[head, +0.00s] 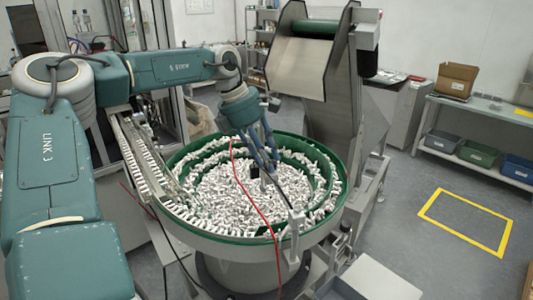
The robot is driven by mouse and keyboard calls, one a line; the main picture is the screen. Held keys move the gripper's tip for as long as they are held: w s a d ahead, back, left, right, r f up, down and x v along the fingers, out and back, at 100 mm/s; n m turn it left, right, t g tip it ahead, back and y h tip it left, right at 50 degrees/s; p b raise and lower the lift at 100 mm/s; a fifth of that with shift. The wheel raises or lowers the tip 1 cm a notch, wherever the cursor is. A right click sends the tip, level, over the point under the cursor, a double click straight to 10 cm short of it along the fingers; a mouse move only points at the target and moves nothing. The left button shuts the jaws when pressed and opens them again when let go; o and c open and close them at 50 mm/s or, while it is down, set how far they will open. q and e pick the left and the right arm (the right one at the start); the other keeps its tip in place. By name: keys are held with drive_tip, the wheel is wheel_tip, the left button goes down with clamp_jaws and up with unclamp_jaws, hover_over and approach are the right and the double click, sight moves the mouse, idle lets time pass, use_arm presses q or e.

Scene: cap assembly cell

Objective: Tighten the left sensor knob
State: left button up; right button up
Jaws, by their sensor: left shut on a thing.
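My left gripper (265,160) reaches down over the bowl feeder from the upper left. Its fingers are shut on the left sensor knob, which is small and mostly hidden between the fingertips. A black sensor block (246,172) sits just beside and below the fingers, above the caps. A thin dark rod (284,195) runs from there to a pale clamp post (297,222) on the bowl's front right rim. My right gripper is not in view.
The green-rimmed bowl (215,238) is full of white caps (225,200). A red cable (256,207) loops across it. A lined track (143,165) leaves at the left. A tall hopper (335,110) stands behind. Open floor with a yellow outline (455,232) lies right.

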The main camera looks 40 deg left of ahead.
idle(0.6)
use_arm(q)
drive_tip(key=o, duration=1.1)
drive_tip(key=shift+r, duration=0.15)
drive_tip(key=v, duration=1.1)
drive_tip(key=shift+r, duration=0.4)
drive_tip(key=shift+s+f, duration=0.1)
drive_tip(key=shift+s, duration=0.05)
